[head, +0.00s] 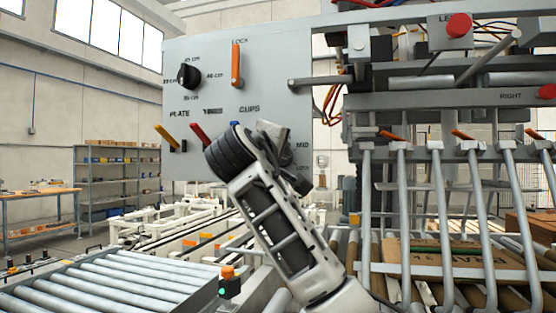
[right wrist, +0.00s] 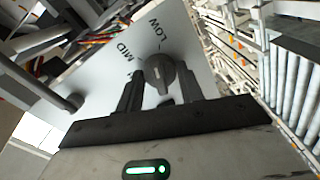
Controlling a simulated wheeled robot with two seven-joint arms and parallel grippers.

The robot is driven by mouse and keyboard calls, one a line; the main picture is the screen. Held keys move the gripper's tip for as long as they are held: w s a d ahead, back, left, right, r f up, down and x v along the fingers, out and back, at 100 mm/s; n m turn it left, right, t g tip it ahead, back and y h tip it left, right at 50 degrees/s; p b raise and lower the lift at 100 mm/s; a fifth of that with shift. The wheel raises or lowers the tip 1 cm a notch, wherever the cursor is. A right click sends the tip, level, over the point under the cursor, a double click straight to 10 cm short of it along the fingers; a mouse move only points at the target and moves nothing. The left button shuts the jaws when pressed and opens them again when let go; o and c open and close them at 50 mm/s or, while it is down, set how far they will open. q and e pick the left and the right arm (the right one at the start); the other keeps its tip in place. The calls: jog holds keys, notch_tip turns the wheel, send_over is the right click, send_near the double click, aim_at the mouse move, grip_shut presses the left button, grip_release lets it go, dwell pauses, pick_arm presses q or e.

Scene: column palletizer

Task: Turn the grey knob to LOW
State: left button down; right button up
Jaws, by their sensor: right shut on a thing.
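The grey knob (right wrist: 160,72) sits on the light grey control panel (right wrist: 185,45), which also shows in the head view (head: 270,75). In the right wrist view the knob is between the two dark fingers of my right gripper (right wrist: 157,88), which is shut on it. The words LOW and MID are printed beside the knob; I cannot tell for sure which one its pointer faces. In the head view my right gripper (head: 280,143) is against the lower right of the panel and hides the knob. My left gripper is not in view.
The panel also carries a black dial (head: 188,76), an orange lever (head: 236,65), a yellow lever (head: 167,138) and a red lever (head: 200,134). Metal bars and the machine frame (head: 440,100) stand close on the right. A roller conveyor (head: 110,285) lies at lower left.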

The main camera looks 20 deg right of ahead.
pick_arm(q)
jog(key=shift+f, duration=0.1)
pick_arm(e)
jog(key=shift+f+m, duration=0.15)
jog(key=shift+m, duration=0.95)
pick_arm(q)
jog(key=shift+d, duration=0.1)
pick_arm(e)
jog(key=o, duration=1)
pick_arm(q)
jog(key=b, duration=0.2)
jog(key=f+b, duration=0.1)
jog(key=b, duration=0.1)
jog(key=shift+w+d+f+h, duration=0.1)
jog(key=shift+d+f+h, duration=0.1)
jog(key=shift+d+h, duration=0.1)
pick_arm(e)
jog(key=v, duration=1.6)
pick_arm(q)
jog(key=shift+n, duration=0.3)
